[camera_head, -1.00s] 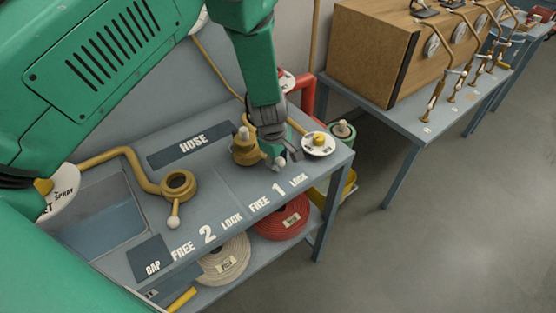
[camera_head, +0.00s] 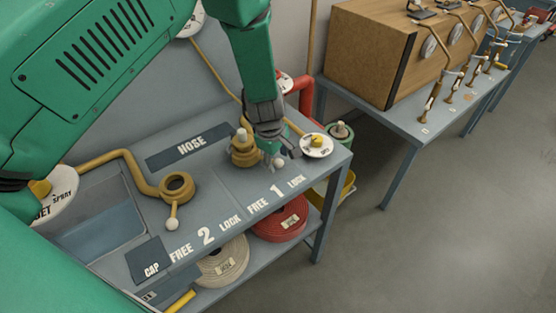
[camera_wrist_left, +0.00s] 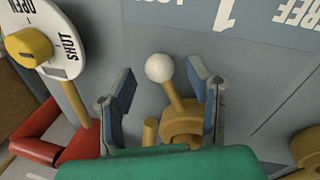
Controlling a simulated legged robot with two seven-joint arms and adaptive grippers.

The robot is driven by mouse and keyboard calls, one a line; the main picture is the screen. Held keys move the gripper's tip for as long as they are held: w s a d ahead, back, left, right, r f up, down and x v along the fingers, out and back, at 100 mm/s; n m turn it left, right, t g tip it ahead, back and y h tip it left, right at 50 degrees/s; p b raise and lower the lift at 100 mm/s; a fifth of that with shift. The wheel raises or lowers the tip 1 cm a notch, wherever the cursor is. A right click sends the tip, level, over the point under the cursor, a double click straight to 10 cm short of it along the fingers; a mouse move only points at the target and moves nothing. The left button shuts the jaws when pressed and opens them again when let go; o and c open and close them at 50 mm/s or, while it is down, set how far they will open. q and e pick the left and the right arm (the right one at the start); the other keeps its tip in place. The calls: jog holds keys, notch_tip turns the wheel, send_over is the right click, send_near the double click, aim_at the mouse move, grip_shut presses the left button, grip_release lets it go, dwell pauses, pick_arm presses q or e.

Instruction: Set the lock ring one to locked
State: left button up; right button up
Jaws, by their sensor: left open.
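Lock ring one is a brass ring (camera_head: 243,153) on the bench behind the "FREE 1 LOCK" lettering (camera_head: 277,192). Its short lever ends in a white ball (camera_head: 279,162). In the left wrist view the brass ring (camera_wrist_left: 183,127) is partly hidden by my wrist, and the lever with its white ball (camera_wrist_left: 159,67) leans toward the LOCK side of the 1. My left gripper (camera_head: 272,161) points down beside the ring. It is open, with its fingers (camera_wrist_left: 163,88) on either side of the lever; contact is not clear. My right gripper is not in view.
A white OPEN/SHUT dial with a yellow knob (camera_head: 317,143) stands close to the right of my left gripper. Ring two (camera_head: 176,186), a CAP plate (camera_head: 150,260) and a sink (camera_head: 98,234) lie left. Hose coils sit on the shelf below.

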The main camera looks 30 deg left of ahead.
pick_arm(q)
notch_tip(320, 180, up, 11)
jog(key=s, duration=0.2)
jog(key=shift+a+f, duration=0.15)
jog(key=shift+f, duration=0.05)
jog(key=shift+s, duration=0.15)
